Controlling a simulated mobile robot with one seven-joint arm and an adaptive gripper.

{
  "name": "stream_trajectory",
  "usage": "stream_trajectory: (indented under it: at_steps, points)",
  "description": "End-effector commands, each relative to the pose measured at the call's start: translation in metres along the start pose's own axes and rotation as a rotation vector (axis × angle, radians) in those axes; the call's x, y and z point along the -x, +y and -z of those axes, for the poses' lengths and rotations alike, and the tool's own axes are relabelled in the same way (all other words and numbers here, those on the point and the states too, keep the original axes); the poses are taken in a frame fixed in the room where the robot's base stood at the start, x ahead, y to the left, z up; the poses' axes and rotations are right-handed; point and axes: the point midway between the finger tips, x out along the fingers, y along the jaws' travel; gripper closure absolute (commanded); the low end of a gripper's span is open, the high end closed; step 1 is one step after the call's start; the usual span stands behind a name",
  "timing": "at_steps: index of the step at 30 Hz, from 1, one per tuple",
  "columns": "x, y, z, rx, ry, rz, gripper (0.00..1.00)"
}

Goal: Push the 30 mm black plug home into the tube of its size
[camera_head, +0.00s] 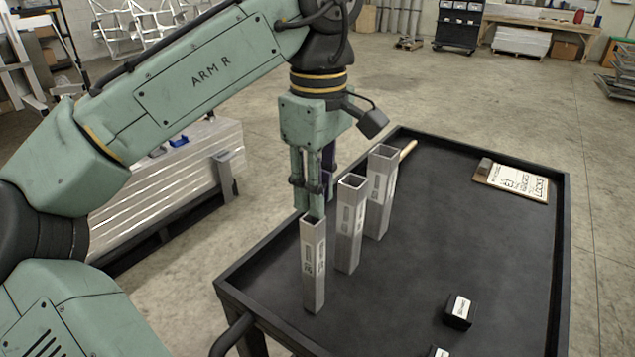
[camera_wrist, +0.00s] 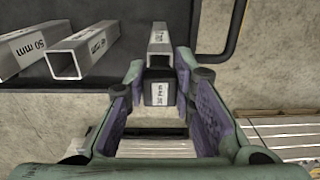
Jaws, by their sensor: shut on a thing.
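My gripper (camera_head: 314,205) points down by the mouth of the nearest upright square aluminium tube (camera_head: 313,262). In the wrist view my gripper (camera_wrist: 160,88) is shut on a black plug (camera_wrist: 160,100) with a white label that seems to read 30 mm. The 30 mm tube (camera_wrist: 160,35) shows just past the plug, its dark mouth close to it. Whether the plug touches or overlaps the mouth I cannot tell. In the head view the plug is hidden. Two wider tubes, the middle one (camera_head: 350,225) and the far one (camera_head: 381,190), stand in a row behind.
The tubes stand near the left edge of a black, rimmed cart top (camera_head: 450,225). A labelled black plug (camera_head: 458,311) lies near the front, with another (camera_head: 437,352) partly cut off. A clipboard (camera_head: 511,182) lies far right. A wooden handle (camera_head: 407,150) shows behind the tubes.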

Motion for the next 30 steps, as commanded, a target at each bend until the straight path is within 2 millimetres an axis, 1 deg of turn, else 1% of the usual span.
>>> stream_trajectory:
  at_steps: [1,13,18,26,27,30]
  points:
    - [-0.005,0.000,0.000,-0.001,-0.001,0.000,0.91]
    - [-0.028,0.000,0.000,-0.002,-0.001,0.000,0.91]
    - [-0.033,0.000,0.000,-0.001,-0.001,0.001,0.91]
    - [-0.035,0.000,0.000,-0.001,-0.001,0.005,0.91]
    - [-0.035,0.000,0.000,-0.001,-0.001,0.006,0.76]
    - [-0.036,-0.001,0.000,-0.001,-0.001,0.007,0.69]
